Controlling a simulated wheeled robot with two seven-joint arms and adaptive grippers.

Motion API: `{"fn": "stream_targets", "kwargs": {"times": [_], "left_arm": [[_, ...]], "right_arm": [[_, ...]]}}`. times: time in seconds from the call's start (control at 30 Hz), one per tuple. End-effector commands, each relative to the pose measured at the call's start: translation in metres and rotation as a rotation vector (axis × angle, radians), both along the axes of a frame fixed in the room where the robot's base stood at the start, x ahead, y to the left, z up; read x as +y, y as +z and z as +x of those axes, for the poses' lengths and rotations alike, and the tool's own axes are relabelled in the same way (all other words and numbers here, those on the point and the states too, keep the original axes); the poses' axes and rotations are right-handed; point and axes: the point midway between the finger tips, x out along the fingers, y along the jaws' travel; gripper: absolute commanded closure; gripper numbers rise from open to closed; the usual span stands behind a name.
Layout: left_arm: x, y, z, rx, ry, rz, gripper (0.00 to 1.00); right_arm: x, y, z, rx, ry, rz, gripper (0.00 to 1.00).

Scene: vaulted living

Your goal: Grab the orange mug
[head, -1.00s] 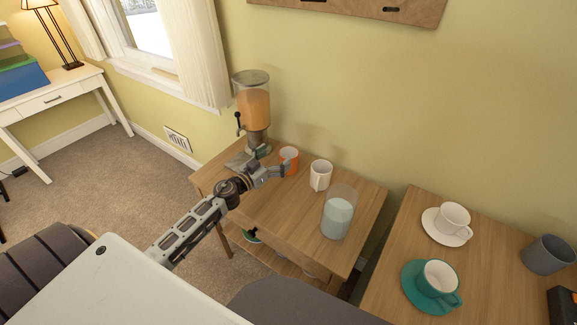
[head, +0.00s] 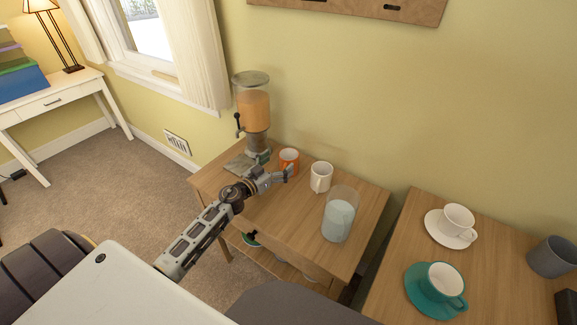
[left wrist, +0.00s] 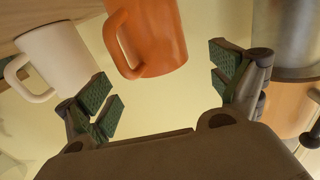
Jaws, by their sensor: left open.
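The orange mug (head: 289,157) stands upright on the small wooden table, beside the drink dispenser's base. In the left wrist view the orange mug (left wrist: 150,38) is at the top, its handle toward the white mug. My left gripper (head: 284,172) is just in front of the orange mug in the head view. In the left wrist view my left gripper (left wrist: 168,95) is open, its green-padded fingers spread with nothing between them. The mug lies beyond the fingertips, in the gap between them. My right gripper is not in view.
The white mug (head: 321,177) stands close right of the orange mug, and a glass pitcher (head: 339,214) stands further right. The dispenser (head: 252,115) is to the left. The wooden table (head: 270,215) has clear surface in front. Cups on saucers sit on another table (head: 390,270).

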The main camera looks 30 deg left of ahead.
Motion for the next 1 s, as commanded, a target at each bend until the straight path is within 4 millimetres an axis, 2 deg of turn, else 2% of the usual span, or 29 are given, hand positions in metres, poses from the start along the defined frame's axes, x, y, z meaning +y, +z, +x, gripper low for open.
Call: {"fn": "stream_targets", "kwargs": {"times": [0.27, 1.0], "left_arm": [[-0.001, 0.000, 0.005, -0.001, 0.000, -0.001, 0.07], [-0.012, 0.000, 0.054, -0.001, 0.000, 0.000, 0.07]], "right_arm": [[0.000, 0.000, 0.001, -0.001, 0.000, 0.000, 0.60], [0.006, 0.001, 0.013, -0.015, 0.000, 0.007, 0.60]]}}
